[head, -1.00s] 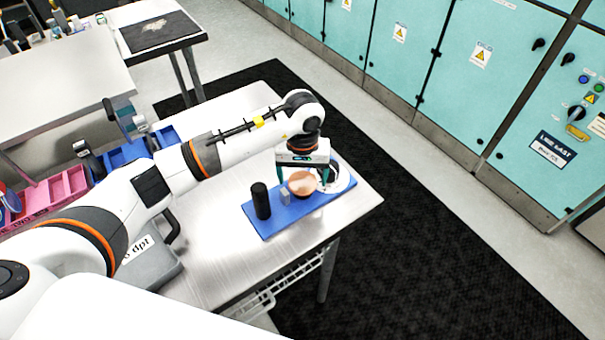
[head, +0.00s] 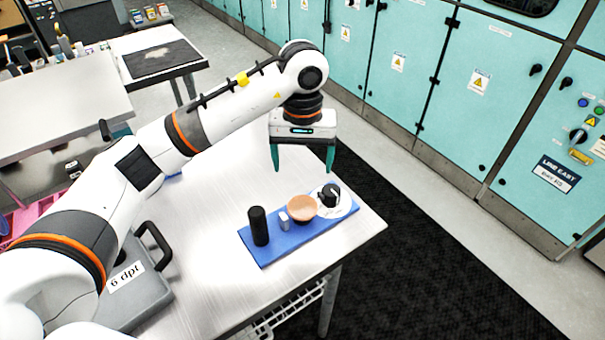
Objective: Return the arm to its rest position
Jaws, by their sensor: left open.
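My left arm comes in from the left in the head view and reaches over the table. My left gripper (head: 302,160) is open and empty, fingers pointing down. It hangs above the table, apart from the things below it. Under it and nearer to me lies a blue mat (head: 270,247). On the mat are a black cylinder (head: 259,226), a small grey block (head: 284,220), a round tan bowl-like object (head: 302,208) and a white disc (head: 348,207) with a black knob-like piece (head: 330,195) on it. My right gripper is not in view.
The bright table (head: 200,225) has free room left of the mat. A grey case (head: 135,290) labelled "6 dpt" with a black handle stands at lower left. A second table (head: 60,95) is at upper left. Teal cabinets (head: 400,70) line the back, beyond a dark floor mat (head: 420,270).

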